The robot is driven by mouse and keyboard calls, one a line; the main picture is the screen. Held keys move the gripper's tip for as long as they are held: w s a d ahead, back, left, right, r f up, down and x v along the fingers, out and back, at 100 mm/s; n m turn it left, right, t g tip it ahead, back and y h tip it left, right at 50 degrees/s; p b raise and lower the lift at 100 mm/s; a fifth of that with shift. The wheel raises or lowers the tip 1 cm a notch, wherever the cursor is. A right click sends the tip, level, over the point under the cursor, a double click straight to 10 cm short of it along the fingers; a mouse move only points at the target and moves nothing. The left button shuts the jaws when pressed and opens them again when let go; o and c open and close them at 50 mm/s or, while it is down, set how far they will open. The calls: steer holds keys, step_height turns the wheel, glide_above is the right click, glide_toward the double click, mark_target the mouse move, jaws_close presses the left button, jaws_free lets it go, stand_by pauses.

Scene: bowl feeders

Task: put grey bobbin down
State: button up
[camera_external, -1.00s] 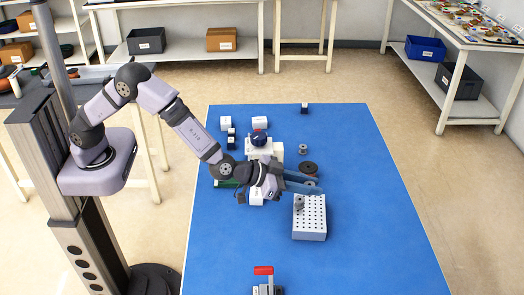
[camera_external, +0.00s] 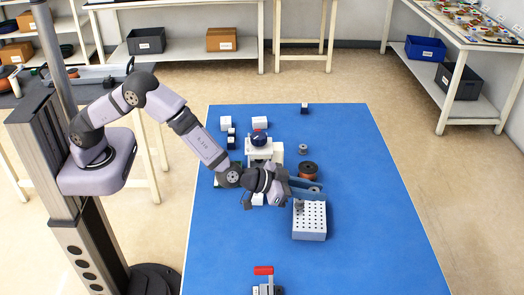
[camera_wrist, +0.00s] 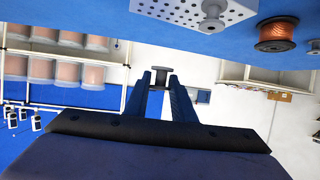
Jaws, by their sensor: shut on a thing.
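My gripper (camera_external: 312,190) is shut on a grey bobbin, which sits between the blue fingertips in the wrist view (camera_wrist: 160,76). In the external view the held bobbin (camera_external: 316,189) is at the finger ends, just behind the white perforated block. A second grey bobbin (camera_external: 299,206) stands on that block's back left corner and also shows in the wrist view (camera_wrist: 212,16). A third grey bobbin (camera_external: 303,149) stands farther back on the blue table. How high the held bobbin is above the table is hard to tell.
The perforated block (camera_external: 309,225) lies in front of my gripper. A copper-wound spool (camera_external: 309,170) stands just behind the fingers. A white machine with a dark blue knob (camera_external: 259,139) is at the back left. A red-handled clamp (camera_external: 264,271) is at the front. The table's right side (camera_external: 385,200) is clear.

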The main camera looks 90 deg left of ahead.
mark_target(310, 217)
steer(key=shift+f+p, duration=0.55)
steer(key=shift+f, duration=3.6)
steer(key=shift+f, duration=0.1)
steer(key=shift+f, duration=0.1)
steer(key=o, duration=0.7)
steer(key=shift+o, duration=0.2)
steer(key=shift+r, duration=0.25)
steer(key=b+v, duration=0.1)
steer(key=v, duration=1.1)
steer(key=shift+b, duration=0.4)
